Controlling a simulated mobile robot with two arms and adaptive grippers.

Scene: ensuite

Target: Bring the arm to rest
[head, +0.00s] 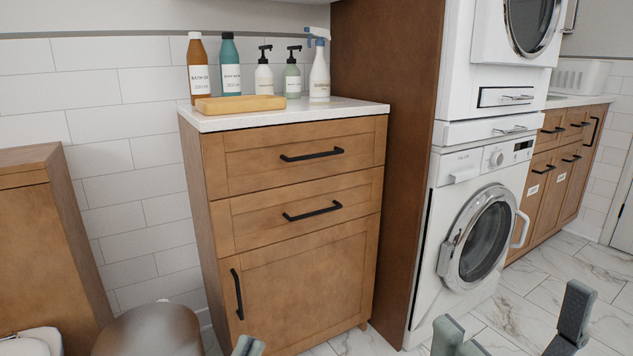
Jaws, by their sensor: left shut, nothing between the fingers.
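My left gripper (248,346) shows only as a grey-green fingertip at the bottom edge, in front of the wooden cabinet. It is shut and empty. The rest of it is below the picture. My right gripper (513,327) is at the bottom right, over the tiled floor in front of the washing machine. Its two grey fingers stand apart with nothing seen between them. Both grippers appear clear of the furniture.
A wooden cabinet (303,213) with a white top carries several bottles and a yellow block (241,103). A washing machine (468,240) stands right of it. A round bin (148,331) is at lower left. Marble-look floor (560,265) is free at right.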

